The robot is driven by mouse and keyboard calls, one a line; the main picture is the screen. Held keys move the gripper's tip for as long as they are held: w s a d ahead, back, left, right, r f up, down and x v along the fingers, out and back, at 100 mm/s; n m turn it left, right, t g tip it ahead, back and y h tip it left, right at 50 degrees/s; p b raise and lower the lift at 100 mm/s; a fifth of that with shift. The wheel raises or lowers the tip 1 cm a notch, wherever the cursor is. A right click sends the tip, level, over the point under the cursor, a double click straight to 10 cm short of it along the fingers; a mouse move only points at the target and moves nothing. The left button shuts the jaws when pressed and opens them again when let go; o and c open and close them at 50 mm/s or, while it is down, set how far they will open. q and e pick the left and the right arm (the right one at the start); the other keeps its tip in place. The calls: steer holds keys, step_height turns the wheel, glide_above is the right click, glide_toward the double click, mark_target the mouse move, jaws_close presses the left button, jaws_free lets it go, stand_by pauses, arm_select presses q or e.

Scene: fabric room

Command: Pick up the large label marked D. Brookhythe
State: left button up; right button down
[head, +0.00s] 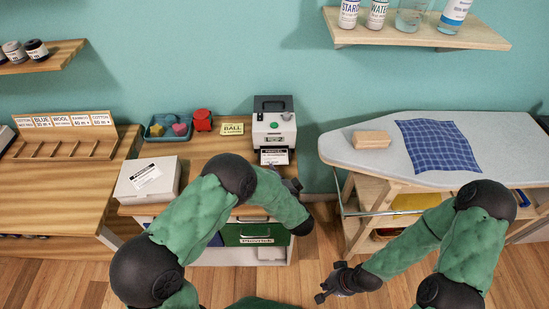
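A white label with a black header (274,157) sticks out of the front of the label printer (274,128) on the wooden cabinet. Another white label (146,177) lies tilted on top of a white box (166,181) at the cabinet's left. The print on both is too small to read, so I cannot tell which is marked D. Brookhythe. My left gripper (292,185) is just below and right of the printer's label, partly hidden by my forearm; its fingers are unclear. My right gripper (322,284) is low over the floor, away from the labels, and looks open and empty.
An ironing board (350,156) with a blue checked cloth (438,146) and a tan block (371,139) stands right. A shelf (415,33) hangs above.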

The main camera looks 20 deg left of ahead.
mark_target(267, 163)
arm_select(q)
steer(key=b+x, duration=0.2)
steer(key=x, duration=0.3)
steer(key=shift+r, duration=0.25)
steer(key=shift+s, duration=0.1)
jaws_close()
